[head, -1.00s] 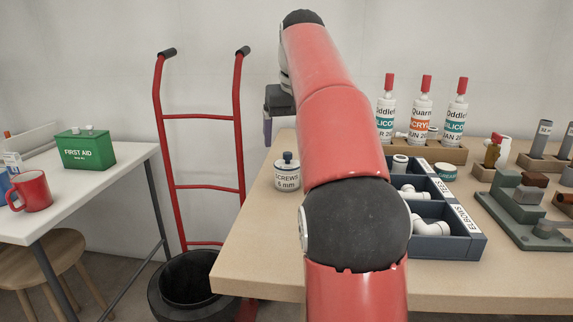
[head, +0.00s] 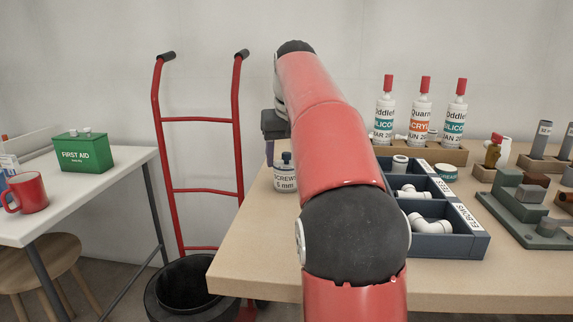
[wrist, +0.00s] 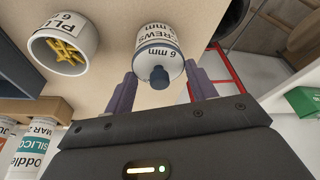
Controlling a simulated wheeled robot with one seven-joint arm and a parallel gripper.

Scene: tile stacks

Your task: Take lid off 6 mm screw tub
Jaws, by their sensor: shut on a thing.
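The 6 mm screw tub (head: 285,183) is a white tub labelled "SCREWS 6 mm", standing upright near the left end of the workbench. It also shows in the wrist view (wrist: 157,38). Its lid (wrist: 158,62) has a dark blue rim and a dark blue knob (wrist: 158,79), and sits on the tub. My gripper (wrist: 161,69) has one finger on each side of the lid and is shut on it. In the head view my arm hides part of the gripper and the tub's right edge.
An open white tub of yellow plugs (wrist: 62,50) stands beside the screw tub in the wrist view. Compartment bins with pipe fittings (head: 435,245) and sealant bottles (head: 421,115) are to the right. A red hand truck (head: 197,120) stands beyond the bench's left edge.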

